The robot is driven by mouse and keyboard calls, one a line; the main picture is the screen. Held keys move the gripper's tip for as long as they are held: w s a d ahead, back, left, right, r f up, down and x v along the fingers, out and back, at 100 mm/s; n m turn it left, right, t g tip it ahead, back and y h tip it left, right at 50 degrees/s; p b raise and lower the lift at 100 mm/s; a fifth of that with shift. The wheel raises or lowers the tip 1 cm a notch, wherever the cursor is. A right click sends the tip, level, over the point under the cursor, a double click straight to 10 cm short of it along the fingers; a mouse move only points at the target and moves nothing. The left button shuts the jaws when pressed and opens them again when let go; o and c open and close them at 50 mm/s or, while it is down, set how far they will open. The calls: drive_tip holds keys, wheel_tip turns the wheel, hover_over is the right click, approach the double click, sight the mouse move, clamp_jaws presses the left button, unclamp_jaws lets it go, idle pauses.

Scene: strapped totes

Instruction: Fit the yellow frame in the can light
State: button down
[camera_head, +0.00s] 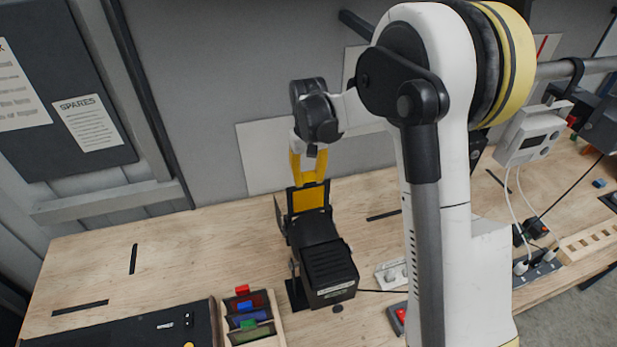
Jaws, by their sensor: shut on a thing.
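The can light (326,268) is a black lamp with a ribbed rear housing, standing on the wooden bench near the middle. Its open front points away from me, toward the wall. The yellow frame (308,199) is at that front end, upright, with dark edges around it. My gripper (309,181) comes down from above with two yellow fingers, shut on the top of the yellow frame. The frame's lower edge is hidden by the lamp, so I cannot tell how deep it sits in the holder.
A wooden rack (279,322) with red, blue and green frames stands at the front, left of the lamp. A black case or mat (130,328) lies at the front left. A power strip (391,273) is right of the lamp. The bench's left part is mostly clear.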

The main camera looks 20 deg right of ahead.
sight(309, 208)
drive_tip(key=shift+f+b, duration=5.25)
drive_tip(key=shift+f, duration=1.1)
drive_tip(key=c, duration=1)
unclamp_jaws()
